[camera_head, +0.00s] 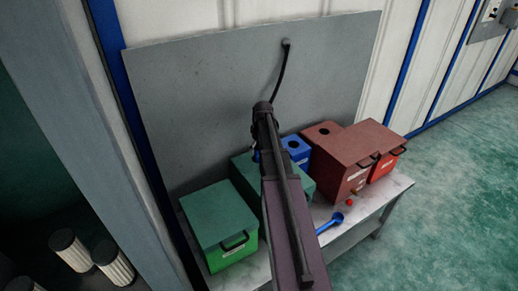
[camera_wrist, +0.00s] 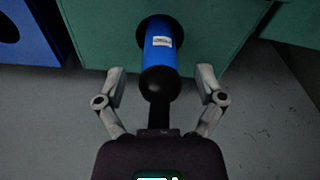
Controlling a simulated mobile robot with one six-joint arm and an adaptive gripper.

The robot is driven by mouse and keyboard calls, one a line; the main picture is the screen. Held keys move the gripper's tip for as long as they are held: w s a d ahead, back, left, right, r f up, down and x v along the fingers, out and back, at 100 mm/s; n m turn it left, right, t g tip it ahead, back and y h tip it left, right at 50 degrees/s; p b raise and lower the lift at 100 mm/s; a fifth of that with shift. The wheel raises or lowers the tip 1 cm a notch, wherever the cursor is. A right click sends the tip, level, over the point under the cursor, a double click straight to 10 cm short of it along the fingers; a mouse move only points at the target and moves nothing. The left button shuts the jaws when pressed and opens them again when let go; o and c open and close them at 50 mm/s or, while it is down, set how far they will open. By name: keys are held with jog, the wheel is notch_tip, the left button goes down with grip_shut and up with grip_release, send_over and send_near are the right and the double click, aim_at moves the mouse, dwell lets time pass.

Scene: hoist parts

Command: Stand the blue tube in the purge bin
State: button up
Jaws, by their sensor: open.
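The blue tube (camera_wrist: 161,52) has a white label and a dark rounded near end. In the wrist view it sticks out of a dark round opening in a green bin (camera_wrist: 95,35). My gripper (camera_wrist: 160,82) is open, with one finger on each side of the tube's near end and a gap on both sides. In the head view a small bit of the blue tube (camera_head: 255,155) shows beside my arm, above the middle green bin (camera_head: 243,166). My arm hides most of it. I cannot tell which bin is the purge bin.
A lidded green bin (camera_head: 220,220) stands left. A blue bin (camera_head: 297,147) and brown-red bin (camera_head: 335,160), both with holes, and a red bin (camera_head: 386,165) stand right. A blue spoon-like item (camera_head: 330,223) and red ball (camera_head: 350,202) lie in front. A grey panel (camera_head: 200,100) stands behind.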

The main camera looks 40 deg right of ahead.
aim_at(258, 153)
jog(key=shift+w+f+b, duration=0.2)
jog(key=shift+f+b, duration=1)
jog(key=shift+f, duration=0.3)
grip_shut()
jog(key=shift+r, duration=0.15)
notch_tip(258, 153, up, 14)
jog(key=p, duration=1.4)
